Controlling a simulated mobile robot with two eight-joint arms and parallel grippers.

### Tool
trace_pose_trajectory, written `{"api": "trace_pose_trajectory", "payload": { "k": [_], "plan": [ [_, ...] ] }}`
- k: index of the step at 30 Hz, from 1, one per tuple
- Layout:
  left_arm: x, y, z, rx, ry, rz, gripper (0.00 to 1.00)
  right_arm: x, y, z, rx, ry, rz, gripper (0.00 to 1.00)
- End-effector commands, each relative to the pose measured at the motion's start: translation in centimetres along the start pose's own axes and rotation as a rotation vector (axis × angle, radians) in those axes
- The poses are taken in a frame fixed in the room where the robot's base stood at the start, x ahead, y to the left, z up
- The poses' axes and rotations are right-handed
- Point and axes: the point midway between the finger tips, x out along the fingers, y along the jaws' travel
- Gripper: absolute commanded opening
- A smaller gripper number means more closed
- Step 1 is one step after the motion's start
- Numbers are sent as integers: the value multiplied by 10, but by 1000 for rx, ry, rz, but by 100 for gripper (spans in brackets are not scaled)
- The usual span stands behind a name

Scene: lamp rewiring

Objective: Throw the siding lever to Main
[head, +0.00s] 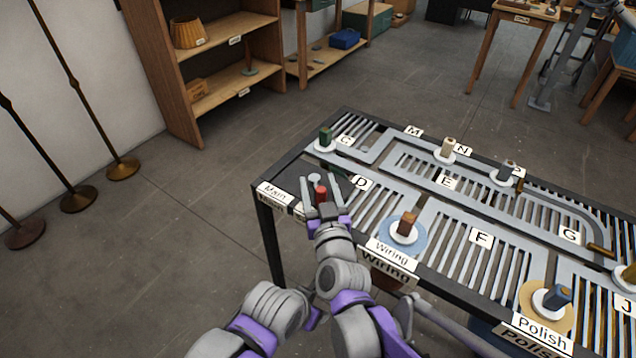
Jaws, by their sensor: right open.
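The siding lever shows as a red grip (321,192) at the left end of the slatted table, near the white "Main" label (273,190). My right gripper (320,186) is open, with its fingers on either side of the red grip. I cannot tell whether the fingers touch it. The lever's base and lower part are hidden by my gripper, so its exact setting cannot be told. My left gripper is not in view.
The table (292,160) carries grey tracks and lettered labels. A brown block on a blue round "Wiring" base (389,236) stands just right of my right gripper. A green block (326,136) stands behind it. Open floor lies left of the table.

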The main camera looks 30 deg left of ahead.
Motion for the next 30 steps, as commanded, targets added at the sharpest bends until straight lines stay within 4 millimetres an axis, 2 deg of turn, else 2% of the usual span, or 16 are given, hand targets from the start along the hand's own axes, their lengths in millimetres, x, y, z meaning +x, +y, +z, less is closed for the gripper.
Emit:
{"api": "trace_pose_trajectory", "payload": {
  "k": [9,18,20,30],
  "plan": [
    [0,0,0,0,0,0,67,3,0,0,0,0,0,62],
    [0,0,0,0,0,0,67,3,0,0,0,0,0,8],
    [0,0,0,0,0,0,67,3,0,0,0,0,0,0],
    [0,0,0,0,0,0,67,3,0,0,0,0,0,0]
  ]
}}
